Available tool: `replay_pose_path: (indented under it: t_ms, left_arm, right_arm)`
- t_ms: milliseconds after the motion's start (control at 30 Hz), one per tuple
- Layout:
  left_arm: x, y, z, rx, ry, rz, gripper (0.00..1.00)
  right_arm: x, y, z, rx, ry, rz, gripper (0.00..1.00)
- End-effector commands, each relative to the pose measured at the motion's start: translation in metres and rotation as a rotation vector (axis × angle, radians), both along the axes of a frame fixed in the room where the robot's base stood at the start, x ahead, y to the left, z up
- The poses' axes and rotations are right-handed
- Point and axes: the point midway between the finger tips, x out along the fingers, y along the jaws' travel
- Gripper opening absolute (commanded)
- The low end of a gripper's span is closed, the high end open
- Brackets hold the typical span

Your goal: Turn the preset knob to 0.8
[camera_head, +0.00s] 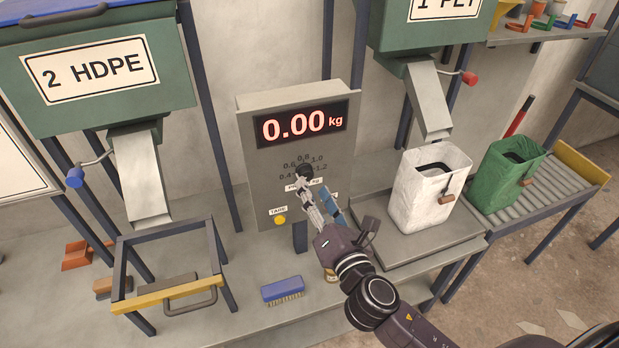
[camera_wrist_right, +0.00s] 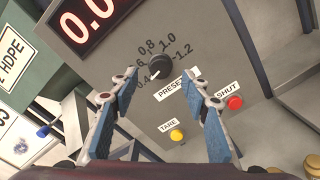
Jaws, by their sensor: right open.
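The black preset knob (camera_wrist_right: 160,66) sits on the grey panel (camera_wrist_right: 210,60), under an arc of numbers from 0.4 to 1.2. A white mark on it seems to point to the lower left, near 0.4. The knob also shows in the head view (camera_head: 304,171), partly behind my fingers. My right gripper (camera_wrist_right: 161,80) is open, with its blue-padded fingers spread on either side below the knob; I see no contact. It also shows in the head view (camera_head: 316,189). My left gripper is not in view.
The display (camera_head: 304,123) reads 0.00 kg. A yellow TARE button (camera_wrist_right: 176,135) and red SHUT button (camera_wrist_right: 235,102) lie below the knob. A white bag (camera_head: 425,195) stands to the right. A blue brush (camera_head: 282,290) lies on the bench below.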

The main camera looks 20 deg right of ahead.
Motion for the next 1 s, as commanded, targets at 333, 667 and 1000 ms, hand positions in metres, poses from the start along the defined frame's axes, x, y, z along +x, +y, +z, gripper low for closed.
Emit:
replay_pose_path:
  t_ms: [333, 667, 1000]
  left_arm:
    - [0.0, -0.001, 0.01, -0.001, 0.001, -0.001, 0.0]
    - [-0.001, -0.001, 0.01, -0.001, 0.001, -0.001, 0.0]
    - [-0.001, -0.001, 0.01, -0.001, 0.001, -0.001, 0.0]
  right_arm:
    - [0.039, 0.001, 0.0, 0.004, 0.002, -0.001, 0.43]
    - [0.04, 0.001, -0.001, 0.005, 0.003, -0.002, 0.38]
    - [0.04, 0.001, -0.001, 0.005, 0.003, -0.002, 0.01]
